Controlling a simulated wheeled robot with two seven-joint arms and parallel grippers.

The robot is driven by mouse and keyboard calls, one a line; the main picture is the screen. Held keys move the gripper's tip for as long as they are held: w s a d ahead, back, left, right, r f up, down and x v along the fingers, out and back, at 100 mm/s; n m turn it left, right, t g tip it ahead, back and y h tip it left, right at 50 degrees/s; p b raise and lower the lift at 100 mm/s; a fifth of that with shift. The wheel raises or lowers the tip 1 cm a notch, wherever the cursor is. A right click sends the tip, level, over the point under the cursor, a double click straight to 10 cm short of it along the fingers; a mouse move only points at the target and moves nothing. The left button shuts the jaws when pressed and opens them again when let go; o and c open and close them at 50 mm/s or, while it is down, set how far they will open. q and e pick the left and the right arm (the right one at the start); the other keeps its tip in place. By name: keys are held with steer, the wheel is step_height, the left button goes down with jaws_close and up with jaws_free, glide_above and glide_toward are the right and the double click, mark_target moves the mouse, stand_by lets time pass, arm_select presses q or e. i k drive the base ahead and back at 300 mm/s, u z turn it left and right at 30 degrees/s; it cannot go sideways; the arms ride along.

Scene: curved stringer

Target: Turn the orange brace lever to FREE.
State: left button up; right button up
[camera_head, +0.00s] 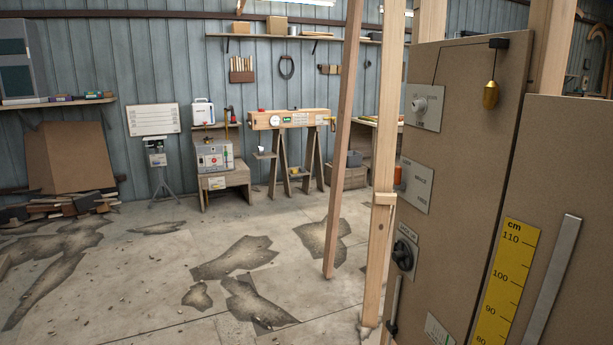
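A tall brown panel (465,150) stands close on the right. A pale plate (417,190) with small dark lettering is fixed to its left part, at mid height. A small orange piece (398,175) shows at the left edge of this plate, just right of a wooden post. It looks like the orange brace lever, but it is seen nearly edge-on. I cannot tell which way it points, and the lettering is too small to read surely. Neither of my grippers is in view.
Wooden posts (381,230) and a leaning plank (341,150) stand left of the panel. A black knob (403,255), a white knob plate (424,106) and a hanging brass weight (491,94) are on the panel. The concrete floor (160,300) at left is mostly open.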

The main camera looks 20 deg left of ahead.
mark_target(397, 185)
steer(key=u, duration=1.75)
steer(key=i, duration=2.85)
steer(key=z, duration=2.35)
